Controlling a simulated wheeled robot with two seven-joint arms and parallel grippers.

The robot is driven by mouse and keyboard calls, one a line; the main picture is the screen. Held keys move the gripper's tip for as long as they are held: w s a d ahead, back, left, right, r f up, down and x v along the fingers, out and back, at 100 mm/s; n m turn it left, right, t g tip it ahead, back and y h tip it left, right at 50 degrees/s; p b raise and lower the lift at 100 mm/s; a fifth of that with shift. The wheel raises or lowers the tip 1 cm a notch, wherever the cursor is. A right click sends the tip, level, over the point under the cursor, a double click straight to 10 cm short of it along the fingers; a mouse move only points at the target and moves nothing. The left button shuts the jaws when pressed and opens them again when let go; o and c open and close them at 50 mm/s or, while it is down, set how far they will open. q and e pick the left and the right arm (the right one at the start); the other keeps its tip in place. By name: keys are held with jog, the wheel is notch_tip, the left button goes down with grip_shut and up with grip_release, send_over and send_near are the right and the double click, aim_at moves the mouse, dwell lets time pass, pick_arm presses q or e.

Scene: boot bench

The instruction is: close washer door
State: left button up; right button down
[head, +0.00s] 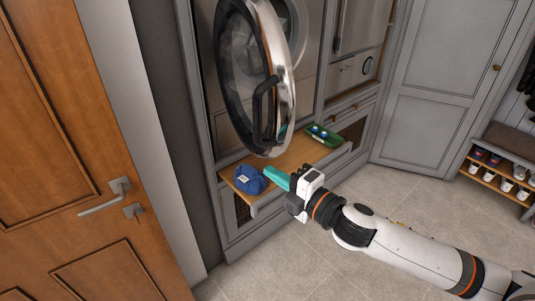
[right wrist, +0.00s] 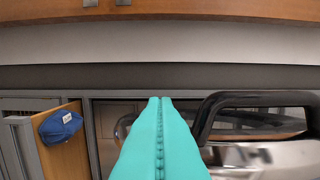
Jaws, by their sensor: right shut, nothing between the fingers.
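The washer door (head: 257,75) is round with a chrome rim, dark glass and a black handle (head: 263,104). It stands wide open in the head view, swung out from the washer (head: 297,30). My right gripper (head: 275,177) has teal fingers, shut and empty, just below the door's lower edge in the head view. In the right wrist view the shut fingers (right wrist: 160,140) point forward, with the black handle (right wrist: 207,115) and chrome rim (right wrist: 265,155) close on the right. I cannot tell whether they touch. My left gripper is out of view.
A pulled-out wooden shelf (head: 290,158) below the washer holds a blue pouch (head: 249,180) and a green tray (head: 323,137). A wooden door (head: 60,130) stands at the left. A shoe rack (head: 500,180) is at the right. The tiled floor (head: 330,260) is clear.

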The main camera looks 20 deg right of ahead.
jog(key=p+x, duration=0.3)
jog(key=x, duration=0.4)
jog(key=d, duration=0.3)
jog(key=shift+d+p, duration=0.3)
jog(key=shift+d, duration=0.05)
jog(key=shift+w, duration=0.1)
